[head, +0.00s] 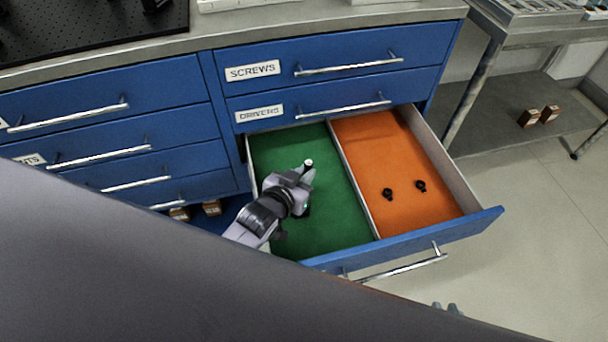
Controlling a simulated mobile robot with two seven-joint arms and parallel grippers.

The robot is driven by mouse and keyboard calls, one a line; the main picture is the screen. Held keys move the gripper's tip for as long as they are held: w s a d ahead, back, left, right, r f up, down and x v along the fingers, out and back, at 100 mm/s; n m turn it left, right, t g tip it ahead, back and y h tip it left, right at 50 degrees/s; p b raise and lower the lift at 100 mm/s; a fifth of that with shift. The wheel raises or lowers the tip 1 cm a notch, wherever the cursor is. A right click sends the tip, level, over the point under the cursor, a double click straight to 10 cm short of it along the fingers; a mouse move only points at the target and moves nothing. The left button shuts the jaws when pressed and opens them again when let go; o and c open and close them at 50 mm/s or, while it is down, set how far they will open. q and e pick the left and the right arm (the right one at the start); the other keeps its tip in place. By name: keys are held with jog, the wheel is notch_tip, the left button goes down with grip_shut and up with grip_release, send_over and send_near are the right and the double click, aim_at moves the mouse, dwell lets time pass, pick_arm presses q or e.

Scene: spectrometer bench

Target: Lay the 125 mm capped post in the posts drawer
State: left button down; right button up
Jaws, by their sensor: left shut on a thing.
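My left gripper (298,182) is over the green compartment of the open drawer (472,226), shut on a slim post (308,163). Only the post's pale end shows past the fingers; the rest is hidden by the gripper, so its length, cap and exact tilt cannot be told. I cannot tell whether it touches the green floor (342,215). Two small grey tips, probably my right gripper (447,308), show outside the drawer's front, mostly hidden by my own grey body. The open drawer's label is not visible.
A divider separates the green side from the orange side (375,150), which holds two small black parts (404,189). Closed drawers labelled SCREWS (252,72) and DRIVERS (259,113) are above. Much of the green floor is bare. A cart (500,110) stands at right.

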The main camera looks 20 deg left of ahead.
pick_arm(q)
jog(key=shift+f, duration=0.1)
jog(key=c, duration=1.2)
grip_release()
jog(key=shift+o, duration=0.2)
jog(key=p+v, duration=0.2)
jog(key=v, duration=1)
